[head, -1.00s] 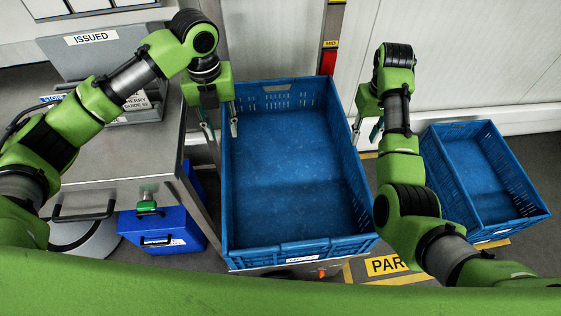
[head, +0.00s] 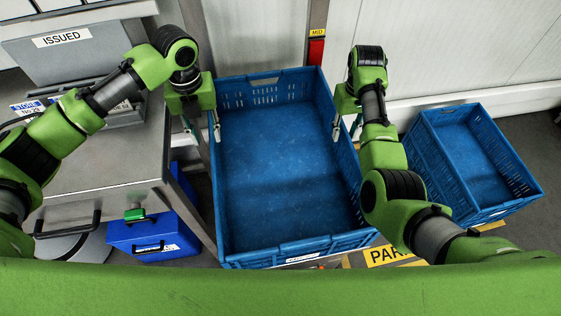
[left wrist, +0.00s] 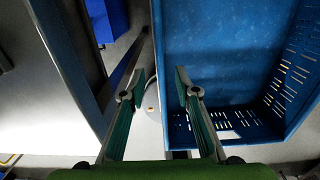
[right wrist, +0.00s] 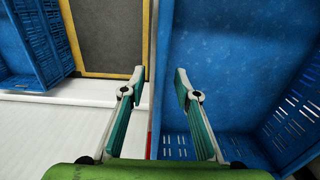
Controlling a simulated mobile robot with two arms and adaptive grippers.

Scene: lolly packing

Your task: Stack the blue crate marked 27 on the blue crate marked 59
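A large blue crate (head: 290,247) stands in the middle of the head view, empty and upright. A second blue crate (head: 492,212) stands lower on the floor at the right, also empty. Their numbers are too small to read, so I cannot tell which is 27 or 59. My left gripper (head: 204,132) is open at the middle crate's left wall (left wrist: 156,60), one finger inside and one outside. My right gripper (head: 346,130) is open at its right wall (right wrist: 158,60), again with a finger on each side. Neither gripper visibly pinches the wall.
A steel bench (head: 110,160) with a grey ISSUED holder (head: 70,55) stands close on the left. A blue case (head: 150,240) is on the floor below it. A white wall (head: 430,45) closes the back. Yellow floor marking (head: 388,256) lies between the crates.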

